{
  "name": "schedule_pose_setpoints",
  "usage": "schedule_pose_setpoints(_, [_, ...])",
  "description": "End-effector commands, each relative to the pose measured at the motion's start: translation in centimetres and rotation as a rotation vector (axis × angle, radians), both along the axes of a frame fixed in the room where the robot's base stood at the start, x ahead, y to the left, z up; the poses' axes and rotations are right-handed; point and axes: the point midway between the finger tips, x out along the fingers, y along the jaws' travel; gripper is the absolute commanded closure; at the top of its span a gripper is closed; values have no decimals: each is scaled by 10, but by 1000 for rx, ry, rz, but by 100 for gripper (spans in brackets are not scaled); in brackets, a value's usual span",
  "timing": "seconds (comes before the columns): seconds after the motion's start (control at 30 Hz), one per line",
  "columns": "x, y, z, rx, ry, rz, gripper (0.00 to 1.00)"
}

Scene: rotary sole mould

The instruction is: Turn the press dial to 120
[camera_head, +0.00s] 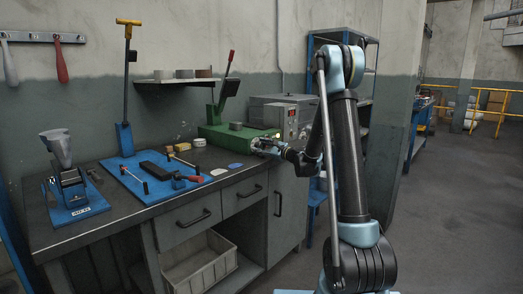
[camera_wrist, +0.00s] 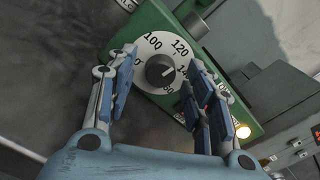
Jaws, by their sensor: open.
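The press dial (camera_wrist: 143,51) is a white disc on a green panel in the wrist view. It has a black round knob (camera_wrist: 159,71) at its centre. The numbers 100 and 120 read clearly along its upper edge; others are partly covered by my fingers. A pale mark shows on the knob's right side, but I cannot tell its exact reading. My gripper (camera_wrist: 163,60) is open, with one blue-padded finger on each side of the knob and gaps between. In the head view, my gripper (camera_head: 262,146) is at the front end of the green press (camera_head: 225,136).
A lit lamp (camera_wrist: 242,132) is on the green panel, right of my right finger. A grey control box (camera_head: 292,116) stands behind the press. The workbench (camera_head: 135,205) holds a blue tool mat (camera_head: 135,184) and a blue stand (camera_head: 74,197) to the left.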

Motion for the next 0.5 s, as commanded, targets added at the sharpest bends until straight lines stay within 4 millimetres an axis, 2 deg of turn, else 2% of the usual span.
schedule_pose_setpoints(0.07, [0,0,0,0,0,0,52])
schedule_pose_setpoints(0.27, [0,0,0,0,0,0,95])
schedule_pose_setpoints(0.5, [0,0,0,-16,-20,1,96])
